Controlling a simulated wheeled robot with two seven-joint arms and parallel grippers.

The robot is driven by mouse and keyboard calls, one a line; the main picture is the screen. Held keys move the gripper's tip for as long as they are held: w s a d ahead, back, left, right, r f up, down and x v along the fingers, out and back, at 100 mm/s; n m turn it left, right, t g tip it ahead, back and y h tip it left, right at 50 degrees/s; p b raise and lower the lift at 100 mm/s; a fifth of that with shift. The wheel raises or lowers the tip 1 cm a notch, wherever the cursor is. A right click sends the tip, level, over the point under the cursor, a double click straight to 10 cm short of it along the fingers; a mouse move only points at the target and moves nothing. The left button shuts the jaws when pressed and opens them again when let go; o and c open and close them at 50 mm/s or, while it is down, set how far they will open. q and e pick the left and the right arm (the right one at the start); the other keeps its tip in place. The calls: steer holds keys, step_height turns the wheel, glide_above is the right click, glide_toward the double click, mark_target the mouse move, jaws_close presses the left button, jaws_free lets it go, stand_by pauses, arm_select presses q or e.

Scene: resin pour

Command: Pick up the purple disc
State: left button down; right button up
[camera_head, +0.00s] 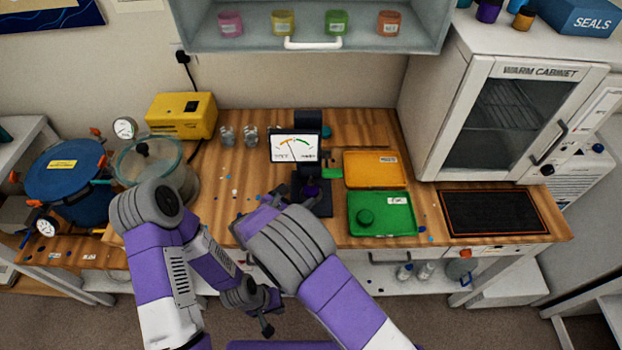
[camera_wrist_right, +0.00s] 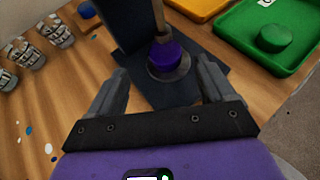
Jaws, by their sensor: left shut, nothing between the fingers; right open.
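The purple disc (camera_wrist_right: 168,54) sits on a round grey seat on the base of a black gauge stand (camera_wrist_right: 125,20). A thin spindle comes down onto or just above the disc; I cannot tell whether it touches. In the head view the disc (camera_head: 312,190) shows small below the dial gauge (camera_head: 296,148). My right gripper (camera_wrist_right: 164,66) is open, its fingers apart on either side of the view, with the disc ahead between them and not held. In the head view my right arm partly hides that gripper. My left gripper (camera_head: 266,322) is shut and empty, low in front of the bench.
A green tray (camera_head: 395,222) with a green disc (camera_head: 366,216) and an orange tray (camera_head: 375,170) lie right of the stand. A dark mat (camera_head: 492,213) lies farther right. Metal cups (camera_head: 228,136), a glass chamber (camera_head: 150,160) and a blue pot (camera_head: 65,170) stand left.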

mark_target(310, 190)
steer(key=shift+w+d+f, duration=0.25)
steer(key=shift+w+d, duration=0.05)
steer(key=shift+w, duration=0.05)
steer(key=shift+d+f, duration=0.15)
steer(key=shift+d, duration=0.25)
steer(key=x, duration=0.5)
steer(key=shift+s+a, duration=0.1)
steer(key=c, duration=1.1)
